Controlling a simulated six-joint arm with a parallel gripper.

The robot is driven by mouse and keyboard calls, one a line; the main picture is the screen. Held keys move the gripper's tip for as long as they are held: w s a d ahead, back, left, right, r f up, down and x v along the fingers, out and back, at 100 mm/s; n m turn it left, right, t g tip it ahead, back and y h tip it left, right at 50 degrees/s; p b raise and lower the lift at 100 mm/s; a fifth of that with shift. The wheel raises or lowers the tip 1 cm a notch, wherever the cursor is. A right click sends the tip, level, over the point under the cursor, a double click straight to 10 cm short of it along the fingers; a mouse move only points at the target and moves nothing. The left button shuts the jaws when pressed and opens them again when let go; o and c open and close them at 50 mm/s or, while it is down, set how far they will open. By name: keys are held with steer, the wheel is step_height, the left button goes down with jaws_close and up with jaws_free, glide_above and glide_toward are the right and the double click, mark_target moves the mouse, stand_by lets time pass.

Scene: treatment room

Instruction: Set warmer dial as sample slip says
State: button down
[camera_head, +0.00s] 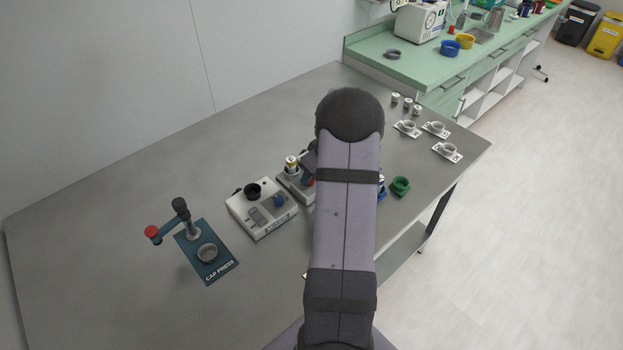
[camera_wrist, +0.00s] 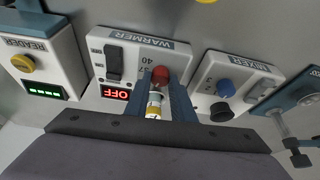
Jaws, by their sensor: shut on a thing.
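The warmer (camera_wrist: 178,58) is a pale box in the middle of the wrist view, its lettering upside down. Its display (camera_wrist: 115,93) reads OFF. The red dial (camera_wrist: 160,74) lies between the blue fingertips of my gripper (camera_wrist: 159,80), which is shut on it. Numbers beside the dial include 40; others are partly hidden. A vial with a yellow band (camera_wrist: 154,108) stands at the warmer beside the dial; it also shows in the head view (camera_head: 291,163). My arm hides much of the warmer in the head view. I cannot make out a readable sample slip.
The mixer (camera_wrist: 245,70), with a blue dial, stands right of the warmer in the wrist view. The reader (camera_wrist: 60,60) stands left, its display lit green. The cap press (camera_head: 207,252) stands at the table's left. Cups on white cards (camera_head: 447,151) and small vials stand at the far right.

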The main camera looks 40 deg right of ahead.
steer(key=shift+a+m+h, duration=0.1)
steer(key=shift+m+h, duration=0.2)
steer(key=shift+m, duration=0.6)
steer(key=m+p, duration=0.1)
steer(key=m+h+p, duration=0.1)
steer(key=shift+a+r+m, duration=0.1)
steer(key=shift+r+m, duration=0.15)
steer(key=shift+m, duration=0.05)
steer(key=m+p, duration=0.2)
steer(key=p, duration=0.1)
steer(key=shift+g+h, duration=0.4)
steer(key=shift+f+p, duration=0.15)
steer(key=shift+p, duration=0.55)
steer(key=shift+f+m, duration=0.1)
steer(key=shift+m, duration=0.4)
steer(key=c, duration=1.5)
jaws_free()
steer(key=shift+c, duration=0.2)
